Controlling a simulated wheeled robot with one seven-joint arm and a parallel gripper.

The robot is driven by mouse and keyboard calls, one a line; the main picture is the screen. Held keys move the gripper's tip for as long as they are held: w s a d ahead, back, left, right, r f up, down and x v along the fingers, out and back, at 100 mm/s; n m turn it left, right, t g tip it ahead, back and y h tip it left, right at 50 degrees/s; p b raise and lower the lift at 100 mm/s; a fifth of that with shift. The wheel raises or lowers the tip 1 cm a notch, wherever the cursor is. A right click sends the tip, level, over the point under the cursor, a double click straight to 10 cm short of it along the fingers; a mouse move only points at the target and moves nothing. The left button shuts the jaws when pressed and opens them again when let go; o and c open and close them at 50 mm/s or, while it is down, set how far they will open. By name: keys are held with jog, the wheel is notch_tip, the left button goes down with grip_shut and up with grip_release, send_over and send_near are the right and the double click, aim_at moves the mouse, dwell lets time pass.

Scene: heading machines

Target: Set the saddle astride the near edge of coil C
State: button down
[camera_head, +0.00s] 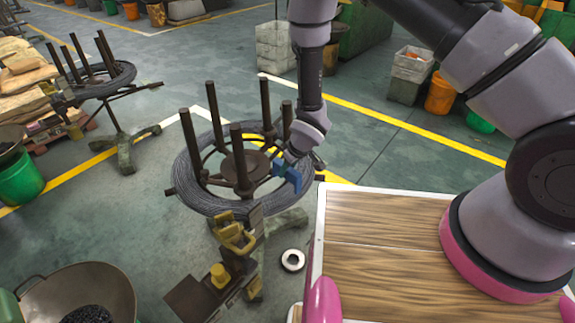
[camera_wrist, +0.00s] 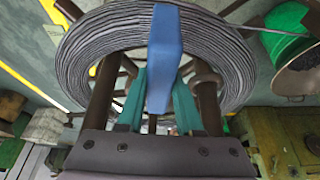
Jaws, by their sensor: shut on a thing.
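The blue saddle (camera_head: 292,179) is in my gripper (camera_head: 284,168), at the right side of the grey wire coil (camera_head: 190,193) on the middle stand. No label shows, so I cannot tell whether this is coil C. In the wrist view the saddle (camera_wrist: 165,50) is a long blue block between the teal fingers of my gripper (camera_wrist: 160,82), in front of the coil's wire band (camera_wrist: 95,50). The fingers are shut on it. I cannot tell whether the saddle touches the wire or straddles it; its underside is hidden.
Several upright brown posts (camera_head: 240,160) rise inside the coil, close to my gripper. A yellow-handled mechanism (camera_head: 233,235) stands at its front. A wooden tabletop (camera_head: 375,270) lies at right, and a white ring (camera_head: 293,260) on the floor. A second coil stand (camera_head: 95,80) is at upper left.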

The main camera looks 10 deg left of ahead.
aim_at(294, 172)
jog(key=shift+f, duration=3.45)
jog(key=shift+c, duration=2.4)
grip_release()
jog(key=v, duration=1)
jog(key=shift+s+d+r, duration=0.1)
jog(key=shift+r, duration=3.75)
